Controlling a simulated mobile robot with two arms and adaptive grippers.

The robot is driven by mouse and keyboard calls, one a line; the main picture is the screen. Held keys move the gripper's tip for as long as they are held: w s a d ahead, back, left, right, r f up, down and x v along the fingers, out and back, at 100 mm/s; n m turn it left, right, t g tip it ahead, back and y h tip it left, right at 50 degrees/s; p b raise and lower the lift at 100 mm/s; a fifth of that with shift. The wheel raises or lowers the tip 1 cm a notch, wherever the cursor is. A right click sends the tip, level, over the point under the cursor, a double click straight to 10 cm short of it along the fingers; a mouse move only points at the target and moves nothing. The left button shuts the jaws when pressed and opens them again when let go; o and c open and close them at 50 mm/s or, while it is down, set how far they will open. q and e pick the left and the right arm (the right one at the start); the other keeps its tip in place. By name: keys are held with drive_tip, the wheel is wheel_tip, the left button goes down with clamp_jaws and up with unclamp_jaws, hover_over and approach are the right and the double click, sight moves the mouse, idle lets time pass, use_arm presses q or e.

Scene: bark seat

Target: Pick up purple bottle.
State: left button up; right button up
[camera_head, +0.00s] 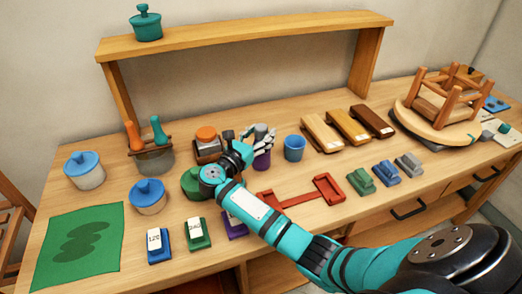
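The purple bottle (262,161) stands upright on the wooden bench, near the middle of the picture. It has a grey top, and its upper part is largely covered by my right gripper (257,138). My teal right arm reaches in from the lower right, and the gripper's pale fingers are at the bottle's upper part. I cannot tell whether they touch it or are closed on it. My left gripper is not in view.
A blue cup (294,148) stands just right of the bottle. An orange-topped jar (206,134) and a green round container (195,183) are to the left. A red tray-like frame (328,188) lies in front. A raised shelf (250,34) spans the back.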

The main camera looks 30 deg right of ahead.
clamp_jaws()
idle(0.3)
